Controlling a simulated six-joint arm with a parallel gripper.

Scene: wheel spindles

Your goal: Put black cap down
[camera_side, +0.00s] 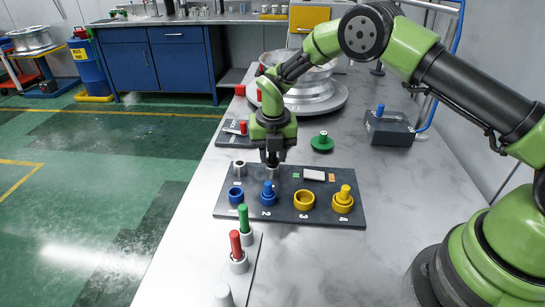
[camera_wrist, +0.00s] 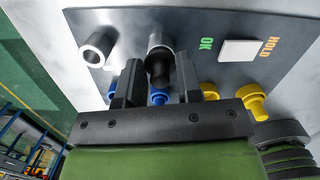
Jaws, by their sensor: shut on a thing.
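My gripper (camera_side: 272,161) points straight down over the back of the dark board (camera_side: 232,209). In the wrist view its two dark fingers are closed on the black cap (camera_wrist: 159,70), a dark cylinder between them. The cap's far end meets a grey metal ring (camera_wrist: 160,42) on the board; whether it is seated inside cannot be told. In the side view the cap is mostly hidden by the fingers, just above that ring (camera_side: 273,173). A second, empty grey ring (camera_side: 239,169) stands to the left.
On the board's front row are a blue ring (camera_side: 235,195), a blue peg (camera_side: 268,192), a yellow ring (camera_side: 304,200) and a yellow peg (camera_side: 344,198). A white button (camera_side: 314,175) lies to the right. Red (camera_side: 236,246) and green (camera_side: 243,218) pegs stand in front.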

